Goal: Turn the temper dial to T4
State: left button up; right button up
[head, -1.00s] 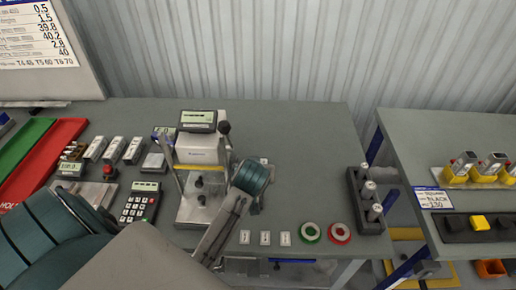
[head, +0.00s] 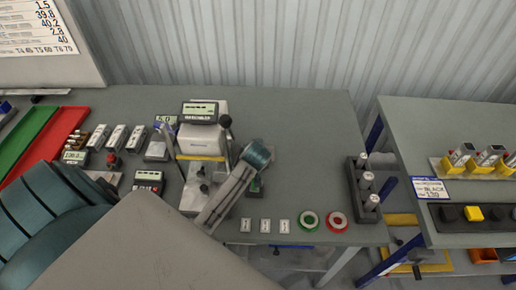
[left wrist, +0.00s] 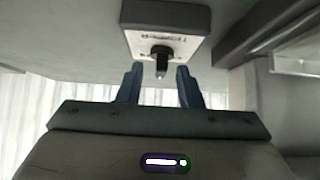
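The temper dial shows in the left wrist view as a dark knob (left wrist: 160,52) on a pale box (left wrist: 168,30) with printed lettering too small to read. My left gripper (left wrist: 159,80) is open. Its two blue fingers stand either side of the knob's line, with a gap on each side, and do not touch it. I cannot tell which setting the knob points to. In the head view my left arm reaches over the table, and its wrist hides the left gripper and most of the dial. My right gripper is in neither view.
A press-like tester (head: 203,140) with a display stands just left of my wrist. White cards (head: 265,226), a green ring (head: 283,220) and a red ring (head: 336,221) lie near the front edge. A dark rack (head: 356,190) holds cylinders at right. Bare table lies behind my wrist.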

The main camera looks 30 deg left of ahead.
pick_arm(q)
jog(key=shift+a, duration=0.1)
jog(key=shift+c, duration=1.1)
grip_shut()
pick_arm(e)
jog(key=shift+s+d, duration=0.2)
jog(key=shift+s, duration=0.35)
